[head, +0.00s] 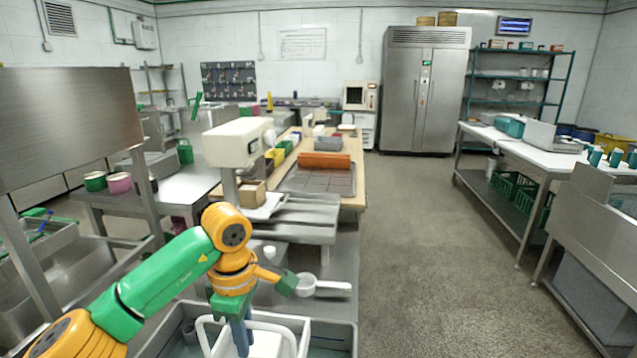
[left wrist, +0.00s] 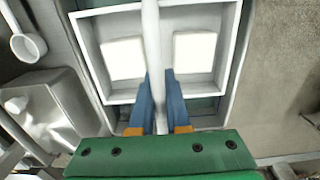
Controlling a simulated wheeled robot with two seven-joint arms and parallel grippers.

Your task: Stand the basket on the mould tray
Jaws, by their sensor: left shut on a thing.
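My left gripper (head: 240,338) is shut on the handle of a white basket (head: 291,335), at the bottom of the head view. In the left wrist view the blue fingers (left wrist: 159,80) close on the handle bar of the basket (left wrist: 92,55), which runs between two white blocks (left wrist: 124,58) (left wrist: 194,53). The basket is over a grey tub (head: 340,338); whether it touches the tub is not clear. A flat grey tray with a grid (head: 322,182), perhaps the mould tray, lies farther back on the table. My right gripper is not in view.
A white ladle-like scoop (head: 322,286) lies just beyond the tub. Stepped metal trays (head: 300,222) and a white-headed machine (head: 232,145) stand beyond it. The floor (head: 420,250) to the right is clear.

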